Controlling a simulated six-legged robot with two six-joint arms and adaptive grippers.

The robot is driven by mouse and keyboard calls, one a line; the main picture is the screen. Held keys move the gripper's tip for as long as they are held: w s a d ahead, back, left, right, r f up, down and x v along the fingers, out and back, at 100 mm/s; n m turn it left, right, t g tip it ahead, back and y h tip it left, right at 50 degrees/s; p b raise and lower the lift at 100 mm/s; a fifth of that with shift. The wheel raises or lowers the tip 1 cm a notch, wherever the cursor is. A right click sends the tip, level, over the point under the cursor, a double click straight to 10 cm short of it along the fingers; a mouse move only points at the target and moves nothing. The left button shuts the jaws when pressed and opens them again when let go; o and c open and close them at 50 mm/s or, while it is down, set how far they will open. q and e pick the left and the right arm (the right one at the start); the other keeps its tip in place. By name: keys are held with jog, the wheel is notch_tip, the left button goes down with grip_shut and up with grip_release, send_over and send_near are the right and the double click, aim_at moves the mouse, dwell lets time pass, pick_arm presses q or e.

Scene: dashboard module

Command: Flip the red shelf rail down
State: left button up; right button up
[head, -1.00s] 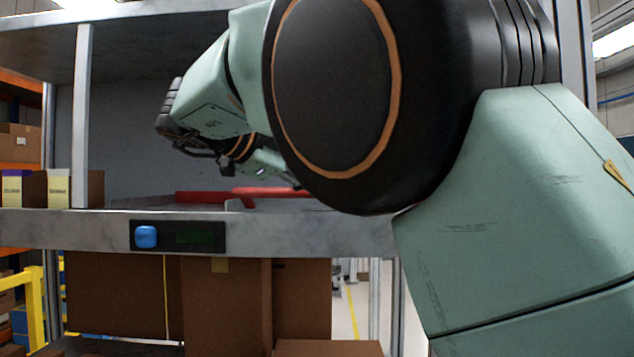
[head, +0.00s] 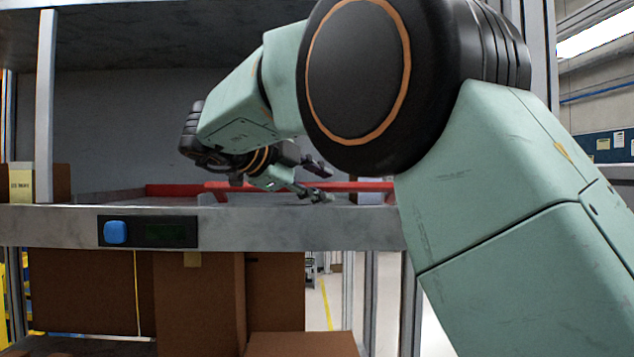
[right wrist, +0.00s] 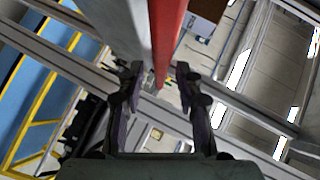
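The red shelf rail (head: 230,187) lies level just above the front edge of the grey shelf (head: 275,225). My right arm hides part of it. My right gripper (head: 322,181) is at the rail in the head view, its two fingers spread apart and pointing right. In the right wrist view the red rail (right wrist: 165,40) runs down from the top and ends between the tips of my open right gripper (right wrist: 159,75). I cannot tell whether a finger touches it. My left gripper is not in view.
A blue button (head: 115,232) sits on a dark panel on the shelf's front edge. A grey upright (head: 46,105) and a small labelled box (head: 21,183) stand at the left. Brown cartons (head: 210,300) are below the shelf. The space above the rail at left is clear.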

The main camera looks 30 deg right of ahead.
jog(key=shift+w+d+f, duration=0.2)
jog(key=shift+w+d, duration=0.05)
jog(key=shift+d, duration=0.1)
jog(key=c, duration=0.3)
jog(key=shift+d, duration=0.1)
jog(key=shift+c, duration=0.7)
jog(key=shift+s+r, duration=0.15)
jog(key=shift+s, duration=0.05)
grip_shut()
jog(key=shift+s+a+f+m+t+h+b, duration=0.2)
jog(key=shift+f+m+h+b, duration=0.45)
jog(key=shift+b, duration=1.75)
jog(key=shift+s+a+f+m+t+h+b, duration=0.2)
jog(key=shift+f+m+h+b, duration=0.45)
jog(key=shift+b, duration=1.7)
jog(key=shift+s+a+f+m+t+h+b, duration=0.1)
jog(key=shift+f+m+t+h+b, duration=0.4)
jog(key=shift+b, duration=1.9)
jog(key=shift+f, duration=0.35)
